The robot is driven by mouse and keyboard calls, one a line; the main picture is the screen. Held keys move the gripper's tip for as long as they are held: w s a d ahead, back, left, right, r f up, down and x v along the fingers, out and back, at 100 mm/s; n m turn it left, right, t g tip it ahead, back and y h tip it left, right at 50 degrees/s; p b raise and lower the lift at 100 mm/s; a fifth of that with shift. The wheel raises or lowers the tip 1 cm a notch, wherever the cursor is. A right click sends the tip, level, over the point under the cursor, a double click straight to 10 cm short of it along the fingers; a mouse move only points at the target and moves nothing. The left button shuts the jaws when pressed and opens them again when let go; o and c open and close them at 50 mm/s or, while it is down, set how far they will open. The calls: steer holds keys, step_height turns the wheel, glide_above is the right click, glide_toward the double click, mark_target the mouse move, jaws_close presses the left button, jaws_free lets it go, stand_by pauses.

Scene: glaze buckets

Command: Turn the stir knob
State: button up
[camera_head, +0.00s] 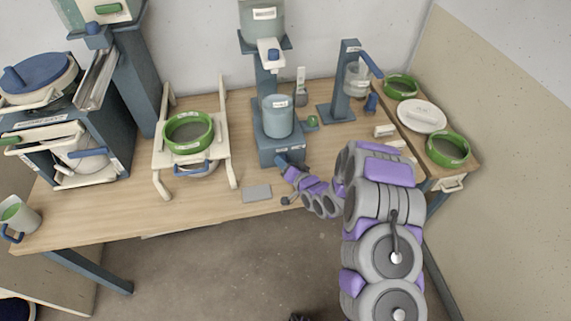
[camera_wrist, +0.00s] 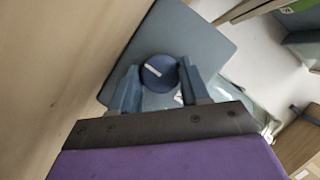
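The stir knob (camera_wrist: 160,73) is a round, dark blue dial with a white pointer mark, slanting from upper left to lower right. It sits on a blue-grey panel (camera_wrist: 190,42) in the wrist view. My gripper (camera_wrist: 158,80) has one finger on each side of the knob. Whether both fingers press on it is not clear. In the head view my gripper (camera_head: 283,162) is at the front of the blue-grey mixing stand (camera_head: 280,150), low near the tabletop. The knob is hidden there. A light blue bucket (camera_head: 277,117) stands on the stand.
The wooden table (camera_head: 110,210) carries a cream rack with a green-rimmed bowl (camera_head: 187,132) to the left. A flat grey plate (camera_head: 257,193) lies near the front edge. A blue dispenser stand (camera_head: 345,85) is to the right. Green bowls (camera_head: 448,148) and a white plate (camera_head: 421,116) stand further right.

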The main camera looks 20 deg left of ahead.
steer(key=c, duration=0.6)
steer(key=shift+o, duration=0.2)
